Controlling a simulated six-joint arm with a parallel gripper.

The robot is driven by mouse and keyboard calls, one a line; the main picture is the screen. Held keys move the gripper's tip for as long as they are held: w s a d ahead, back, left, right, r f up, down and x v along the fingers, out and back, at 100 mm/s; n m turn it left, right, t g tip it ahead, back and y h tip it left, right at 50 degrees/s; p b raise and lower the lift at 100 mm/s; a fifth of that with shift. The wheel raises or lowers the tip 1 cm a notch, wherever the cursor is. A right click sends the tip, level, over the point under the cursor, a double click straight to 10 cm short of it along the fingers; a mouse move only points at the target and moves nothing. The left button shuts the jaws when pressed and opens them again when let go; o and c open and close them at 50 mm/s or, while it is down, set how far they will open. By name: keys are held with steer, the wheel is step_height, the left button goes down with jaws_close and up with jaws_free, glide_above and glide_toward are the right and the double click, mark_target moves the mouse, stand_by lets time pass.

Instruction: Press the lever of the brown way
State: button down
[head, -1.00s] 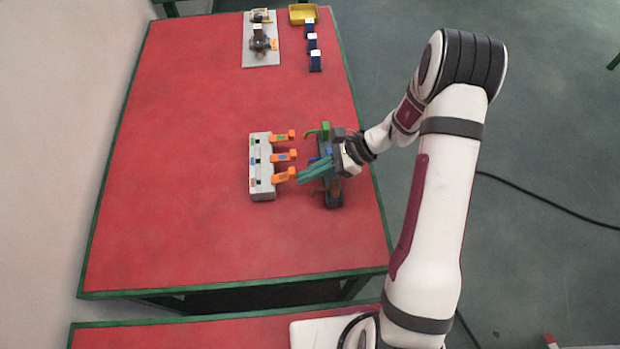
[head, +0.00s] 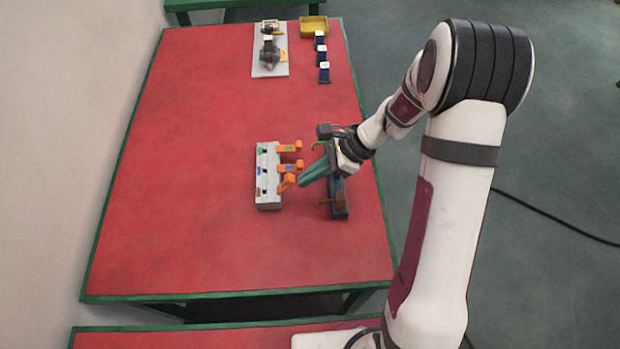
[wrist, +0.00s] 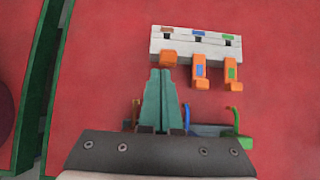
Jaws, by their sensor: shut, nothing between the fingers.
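A pale grey block (head: 268,178) stands on the red table with three orange levers in a row. In the wrist view the block (wrist: 196,48) has brown, blue and green marks. The brown way's lever (wrist: 169,60) is at the left end there and looks shorter than the blue lever (wrist: 200,72) and green lever (wrist: 231,72). In the head view the brown lever (head: 287,182) is nearest and tilted differently from the other two. My gripper (head: 301,183) is shut and empty, its tips (wrist: 161,72) right beside the brown lever's end; contact is unclear.
A dark device (head: 338,200) with coloured hooked parts stands under my gripper; its green hook (wrist: 238,122) shows right of the fingers. A grey plate with parts (head: 268,70), several blue pieces (head: 322,58) and a yellow tray (head: 314,26) are at the far end. The table's left is clear.

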steer(key=shift+r, duration=0.15)
steer(key=d+r, duration=0.3)
steer(key=r, duration=0.6)
steer(key=d+r, duration=0.4)
steer(key=r, duration=0.5)
steer(key=shift+r, duration=0.3)
steer(key=s+a+f+n+h, duration=0.1)
steer(key=s+f+n+h, duration=0.1)
steer(key=s+n, duration=0.4)
steer(key=s+a+f+n+h, duration=0.2)
steer(key=s+n, duration=0.4)
steer(key=s, duration=1.1)
steer(key=shift+s+f+n+h, duration=0.3)
steer(key=shift+f+h, duration=0.2)
steer(key=shift+h, duration=0.6)
